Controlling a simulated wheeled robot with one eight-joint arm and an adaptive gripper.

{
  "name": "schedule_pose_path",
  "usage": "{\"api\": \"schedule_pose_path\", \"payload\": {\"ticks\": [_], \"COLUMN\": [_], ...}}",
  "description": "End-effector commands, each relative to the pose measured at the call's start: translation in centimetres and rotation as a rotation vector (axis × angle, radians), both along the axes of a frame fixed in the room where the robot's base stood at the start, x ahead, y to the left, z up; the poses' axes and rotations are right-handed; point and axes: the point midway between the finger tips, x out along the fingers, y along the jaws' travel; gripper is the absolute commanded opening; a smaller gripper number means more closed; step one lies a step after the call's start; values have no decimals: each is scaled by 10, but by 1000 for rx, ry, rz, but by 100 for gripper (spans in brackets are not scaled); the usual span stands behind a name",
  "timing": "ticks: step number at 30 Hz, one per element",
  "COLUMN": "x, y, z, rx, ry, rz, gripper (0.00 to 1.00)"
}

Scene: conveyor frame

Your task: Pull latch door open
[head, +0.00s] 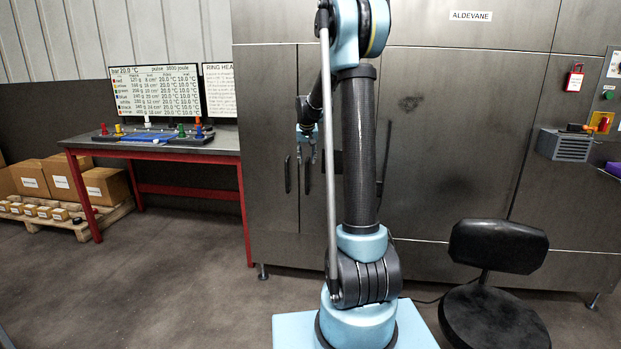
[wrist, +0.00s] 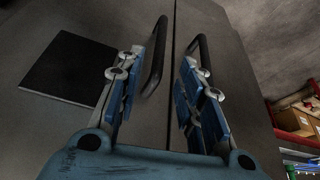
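The large grey metal cabinet (head: 270,100) has tall doors with dark vertical bar handles. In the head view one handle (head: 287,174) stands left of a door seam and another (head: 308,174) right of it. My gripper (head: 307,137) is in front of the doors near the tops of these handles, partly behind my arm. In the wrist view my gripper (wrist: 162,60) is open, its blue fingers spread on either side of the seam. One black handle (wrist: 156,58) shows beside the left finger, inside the gap; the other handle (wrist: 203,52) is beside the right finger. Contact cannot be told.
A black stool (head: 498,250) stands at the right front. A red-framed table (head: 190,152) with screens stands left of the cabinet, and boxes (head: 105,186) lie on a pallet beyond it. A dark square panel (wrist: 68,68) is on the door. Floor at the left front is clear.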

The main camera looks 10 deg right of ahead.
Motion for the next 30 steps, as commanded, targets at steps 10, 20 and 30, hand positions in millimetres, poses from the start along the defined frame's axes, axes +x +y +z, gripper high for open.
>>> {"api": "schedule_pose_path", "payload": {"ticks": [10, 20, 30], "x": [22, 39, 43], "y": [-3, -5, -6], "z": [-53, -94, -106], "rx": [0, 0, 0], "ry": [0, 0, 0], "rz": [0, -1, -1], "gripper": [35, 35, 35]}}
